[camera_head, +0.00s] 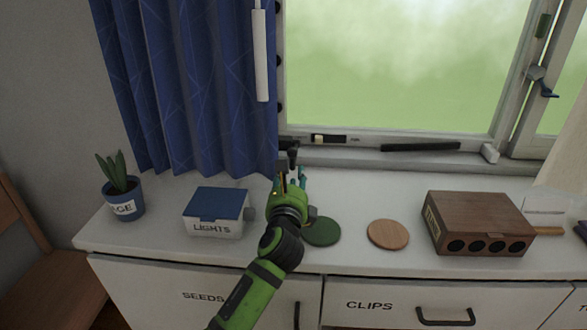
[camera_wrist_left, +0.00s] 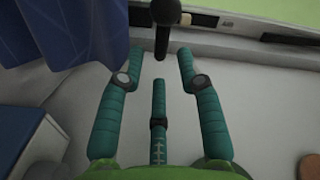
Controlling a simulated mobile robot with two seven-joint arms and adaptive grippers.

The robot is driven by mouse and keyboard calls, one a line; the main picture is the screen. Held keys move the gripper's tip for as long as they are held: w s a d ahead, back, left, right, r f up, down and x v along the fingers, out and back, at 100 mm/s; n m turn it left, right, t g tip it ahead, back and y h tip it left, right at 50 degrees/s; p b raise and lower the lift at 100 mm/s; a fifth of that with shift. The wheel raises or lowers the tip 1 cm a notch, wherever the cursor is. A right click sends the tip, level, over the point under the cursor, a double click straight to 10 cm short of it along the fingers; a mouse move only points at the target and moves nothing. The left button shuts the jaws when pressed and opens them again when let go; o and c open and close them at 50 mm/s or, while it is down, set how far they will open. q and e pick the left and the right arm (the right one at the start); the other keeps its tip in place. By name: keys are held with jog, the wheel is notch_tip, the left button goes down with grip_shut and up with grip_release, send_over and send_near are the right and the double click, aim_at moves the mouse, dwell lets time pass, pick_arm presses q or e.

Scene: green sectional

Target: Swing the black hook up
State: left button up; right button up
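A black part with a rounded head and a thin stem, which I take to be the black hook (camera_head: 293,157), stands at the window's lower left, by the curtain edge. In the left wrist view the black hook (camera_wrist_left: 165,12) comes in from the top, its stem pointing down between my fingertips. My left gripper (camera_head: 291,181) is just below it over the counter. In the left wrist view my left gripper (camera_wrist_left: 158,72) has its teal fingers spread, with nothing held between them. I cannot tell whether a finger touches the stem. My right gripper is not in view.
A blue curtain (camera_head: 190,90) hangs left of the window. On the counter are a blue-lidded box (camera_head: 216,212), a potted plant (camera_head: 122,195), a green disc (camera_head: 322,231), a wooden disc (camera_head: 388,234) and a brown box (camera_head: 478,222). A black bar (camera_head: 420,147) lies along the window's bottom.

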aim_at(292, 170)
pick_arm(q)
jog(key=shift+w+r, duration=0.1)
jog(key=shift+w, duration=2.55)
grip_shut()
